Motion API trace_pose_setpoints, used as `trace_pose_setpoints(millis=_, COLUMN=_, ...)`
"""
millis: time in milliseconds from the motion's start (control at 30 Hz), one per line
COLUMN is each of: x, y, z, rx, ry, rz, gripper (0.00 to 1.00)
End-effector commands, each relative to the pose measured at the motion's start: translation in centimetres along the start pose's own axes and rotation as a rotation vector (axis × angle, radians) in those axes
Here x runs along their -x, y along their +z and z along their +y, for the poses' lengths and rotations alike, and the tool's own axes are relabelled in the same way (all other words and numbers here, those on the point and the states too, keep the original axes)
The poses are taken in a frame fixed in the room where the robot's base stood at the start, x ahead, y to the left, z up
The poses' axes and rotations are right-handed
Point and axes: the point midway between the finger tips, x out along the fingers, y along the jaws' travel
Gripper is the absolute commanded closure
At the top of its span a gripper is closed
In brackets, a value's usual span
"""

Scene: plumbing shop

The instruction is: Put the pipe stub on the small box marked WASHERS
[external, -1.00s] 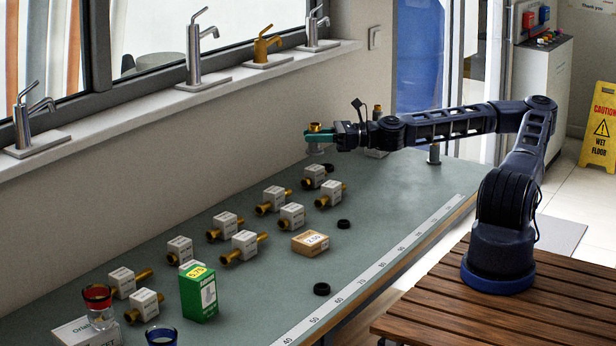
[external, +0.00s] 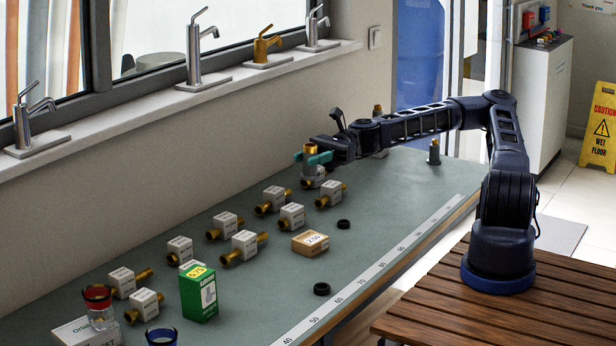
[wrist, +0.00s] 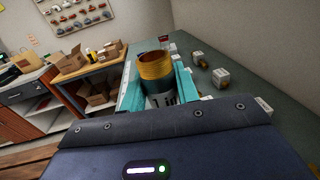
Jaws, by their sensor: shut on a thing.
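The pipe stub (external: 310,150) has a threaded brass top and a grey lower body. My gripper (external: 313,158), with teal fingers, is shut on it and holds it upright above the far part of the bench. In the wrist view the stub (wrist: 156,68) stands between the teal fingers (wrist: 160,88), with a pale marked band low on it. Box lettering is too small to read, so I cannot tell which says WASHERS.
The bench (external: 375,210) also holds a tan box (external: 310,243), a green box (external: 198,294), black rings (external: 343,224) and glasses (external: 98,305). The bench right of the rows is mostly clear.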

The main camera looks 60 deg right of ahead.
Motion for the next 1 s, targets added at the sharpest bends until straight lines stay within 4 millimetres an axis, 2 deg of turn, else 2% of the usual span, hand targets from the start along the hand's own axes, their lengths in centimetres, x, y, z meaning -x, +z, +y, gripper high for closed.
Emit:
trace_pose_setpoints(millis=500, x=0.0, y=-10.2, z=-0.2, rx=-0.002, ry=-0.003, rz=-0.002, gripper=1.0)
trace_pose_setpoints(millis=600, x=0.0, y=-11.5, z=-0.2, rx=-0.001, ry=-0.003, rz=-0.002, gripper=1.0)
trace_pose_setpoints(millis=867, x=0.0, y=-12.8, z=-0.2, rx=0.001, ry=-0.003, rz=-0.001, gripper=1.0)
trace_pose_setpoints(millis=1000, x=0.0, y=-14.3, z=-0.2, rx=0.0, ry=-0.003, rz=-0.002, gripper=1.0)
